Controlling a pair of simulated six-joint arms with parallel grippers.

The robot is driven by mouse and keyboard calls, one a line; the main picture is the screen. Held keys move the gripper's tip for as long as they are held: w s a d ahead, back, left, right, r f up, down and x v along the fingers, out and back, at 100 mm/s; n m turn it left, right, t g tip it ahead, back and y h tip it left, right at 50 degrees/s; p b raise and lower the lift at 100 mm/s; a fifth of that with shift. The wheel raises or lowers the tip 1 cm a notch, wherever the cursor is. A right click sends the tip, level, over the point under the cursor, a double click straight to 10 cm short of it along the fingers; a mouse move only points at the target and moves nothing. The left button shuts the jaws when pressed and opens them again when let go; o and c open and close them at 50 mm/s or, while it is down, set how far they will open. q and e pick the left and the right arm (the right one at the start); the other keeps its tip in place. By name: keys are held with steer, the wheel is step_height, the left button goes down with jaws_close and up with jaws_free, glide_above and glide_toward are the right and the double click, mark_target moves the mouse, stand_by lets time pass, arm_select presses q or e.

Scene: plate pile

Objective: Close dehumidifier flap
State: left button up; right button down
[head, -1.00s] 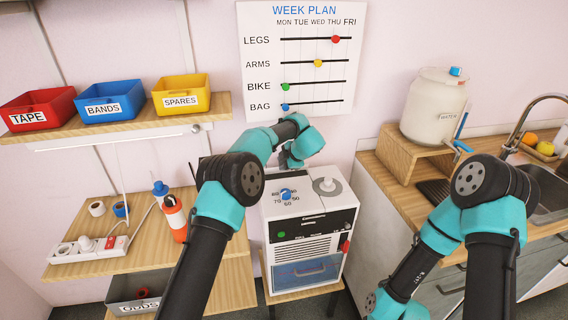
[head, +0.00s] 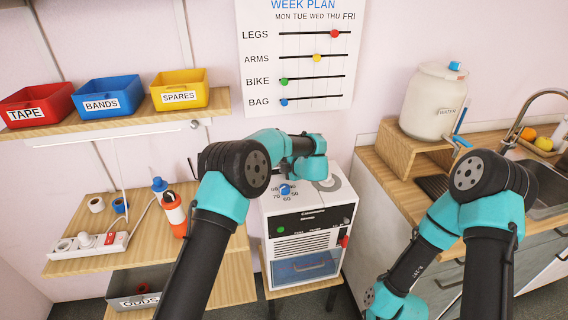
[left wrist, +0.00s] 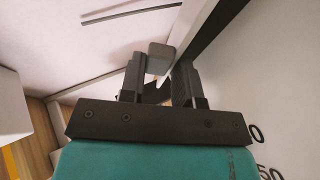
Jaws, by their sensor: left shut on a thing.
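The white dehumidifier (head: 312,218) stands on a small wooden stand, with a blue dial (head: 285,190) on its top and a blue tank window at its front. My left arm reaches over its back. The left gripper's fingers are hidden in the head view. In the left wrist view the left gripper (left wrist: 165,72) is shut on a small grey tab (left wrist: 160,56). The tab appears to sit at the edge of a narrow white flap (left wrist: 194,32), beside a dark gap. The dial's printed numbers show at lower right there. My right gripper is out of view.
A shelf with red, blue and yellow bins (head: 180,93) is at the upper left. A lower shelf holds a power strip (head: 88,244) and an orange bottle (head: 174,213). A water container (head: 433,102) and sink stand at right. A week plan board (head: 296,60) hangs behind.

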arm_select(q)
steer(key=shift+t, duration=0.3)
steer(key=o, duration=0.8)
steer(key=shift+s, duration=0.1)
steer(key=v, duration=1.7)
steer(key=shift+d, duration=0.25)
